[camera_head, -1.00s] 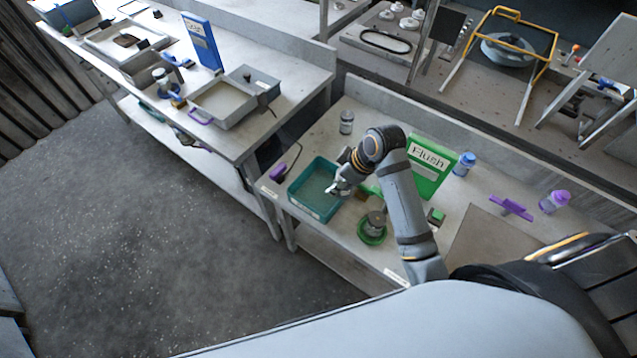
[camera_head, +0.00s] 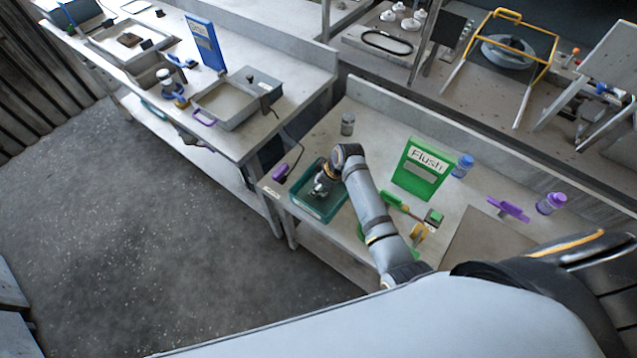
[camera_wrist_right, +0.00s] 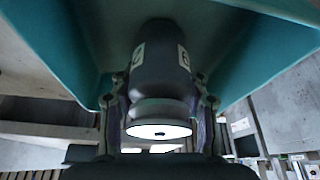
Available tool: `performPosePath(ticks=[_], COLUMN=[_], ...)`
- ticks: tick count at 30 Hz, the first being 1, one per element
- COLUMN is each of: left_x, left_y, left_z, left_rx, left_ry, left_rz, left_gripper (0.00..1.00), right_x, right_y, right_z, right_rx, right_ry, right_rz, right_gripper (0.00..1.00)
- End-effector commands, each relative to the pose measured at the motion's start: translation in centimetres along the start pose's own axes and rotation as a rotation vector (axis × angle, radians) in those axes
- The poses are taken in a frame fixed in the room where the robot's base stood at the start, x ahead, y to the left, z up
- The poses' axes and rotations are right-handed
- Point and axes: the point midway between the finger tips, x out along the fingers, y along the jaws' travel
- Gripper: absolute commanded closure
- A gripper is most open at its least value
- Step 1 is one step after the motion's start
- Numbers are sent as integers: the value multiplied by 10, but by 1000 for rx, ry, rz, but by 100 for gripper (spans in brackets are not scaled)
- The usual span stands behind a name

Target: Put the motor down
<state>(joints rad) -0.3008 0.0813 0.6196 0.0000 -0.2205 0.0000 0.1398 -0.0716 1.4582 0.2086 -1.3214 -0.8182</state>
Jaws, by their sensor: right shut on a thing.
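The motor (camera_wrist_right: 158,75) is a dark grey cylinder with white labels and a pale round end face. In the right wrist view it lies between the fingers of my right gripper (camera_wrist_right: 160,115), which is shut on it. In the head view my right gripper (camera_head: 321,187) is inside the teal tray (camera_head: 303,209), and the motor is mostly hidden there. Teal tray walls (camera_wrist_right: 45,40) surround the motor in the wrist view. I cannot tell whether the motor touches the tray floor. My left gripper is not in view.
A green "Flush" sign (camera_head: 421,168) stands behind my right arm. A grey jar (camera_head: 347,124) is behind the tray, and a purple-handled tool (camera_head: 280,172) lies to its left. Blue-capped (camera_head: 463,165) and purple-capped (camera_head: 551,203) bottles stand to the right.

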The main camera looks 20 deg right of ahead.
Motion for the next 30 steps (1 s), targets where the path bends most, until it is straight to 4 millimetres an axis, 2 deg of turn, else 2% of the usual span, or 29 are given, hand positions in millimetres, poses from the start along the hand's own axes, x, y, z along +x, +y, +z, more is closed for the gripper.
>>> performPosePath(ticks=[5,6,11,22,26,30], left_x=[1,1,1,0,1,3], left_y=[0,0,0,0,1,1], left_z=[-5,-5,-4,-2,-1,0], left_rx=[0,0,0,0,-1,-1], left_ry=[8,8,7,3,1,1], left_rz=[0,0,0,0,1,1], left_gripper=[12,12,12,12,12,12], right_x=[2,3,2,-4,-26,-62], right_y=[0,0,0,0,1,1], right_z=[0,1,1,0,0,0], right_rx=[0,0,0,0,0,-1], right_ry=[1,0,0,1,1,3], right_rz=[1,0,0,1,3,5], right_gripper=[100,53,32,31,31,31])
